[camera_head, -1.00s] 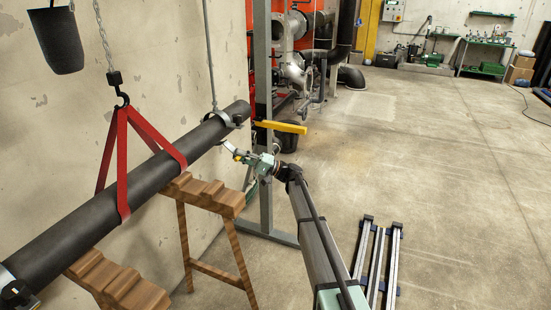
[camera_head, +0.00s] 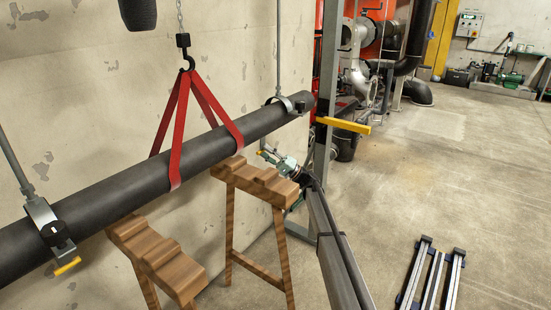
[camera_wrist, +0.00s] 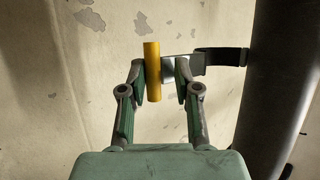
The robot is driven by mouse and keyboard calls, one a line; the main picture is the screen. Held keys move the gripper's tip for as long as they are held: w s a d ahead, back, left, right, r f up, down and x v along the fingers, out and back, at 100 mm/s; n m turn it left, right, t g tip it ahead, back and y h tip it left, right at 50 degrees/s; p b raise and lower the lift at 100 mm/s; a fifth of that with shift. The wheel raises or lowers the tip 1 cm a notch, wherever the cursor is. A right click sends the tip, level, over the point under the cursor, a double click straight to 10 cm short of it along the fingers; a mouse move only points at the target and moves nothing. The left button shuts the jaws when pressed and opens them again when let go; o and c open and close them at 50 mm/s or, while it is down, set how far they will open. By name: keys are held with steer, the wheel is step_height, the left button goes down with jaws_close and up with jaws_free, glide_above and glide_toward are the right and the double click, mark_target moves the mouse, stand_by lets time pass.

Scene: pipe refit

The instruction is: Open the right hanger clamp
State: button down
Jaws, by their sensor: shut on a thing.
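The right hanger clamp (camera_head: 290,104) sits around the dark pipe (camera_head: 112,190) near its far end, below a hanging rod. Its yellow handle (camera_wrist: 152,72) shows in the wrist view between my fingers, beside a silver plate (camera_wrist: 169,69) and a dark strap (camera_wrist: 222,57) that reaches to the pipe. My gripper (camera_head: 266,152) is in front of and below the pipe, shut on the yellow handle. A pale part stands out from the pipe towards my gripper. In the head view it is too small to tell how far the clamp is open.
The left hanger clamp (camera_head: 46,222) with a yellow handle (camera_head: 67,266) holds the near end. A red sling (camera_head: 175,130) hangs from a hook around the pipe. Wooden trestles (camera_head: 256,181) stand below. A yellow bracket (camera_head: 343,125) on a post is close right of my gripper.

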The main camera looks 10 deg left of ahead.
mark_target(261, 147)
steer(key=shift+w+a+r, duration=0.1)
steer(key=shift+w+a, duration=0.1)
steer(key=shift+a, duration=0.3)
steer(key=shift+w+a+r, duration=0.1)
steer(key=shift+w+a, duration=0.1)
steer(key=shift+a, duration=0.3)
steer(key=shift+w+a+r, duration=0.15)
steer(key=shift+a+r, duration=0.05)
steer(key=shift+w+a+r, duration=0.1)
steer(key=shift+a+r, duration=0.05)
steer(key=c, duration=1.1)
jaws_free()
steer(key=shift+c, duration=0.2)
steer(key=shift+s+a, duration=0.15)
steer(key=shift+s, duration=0.05)
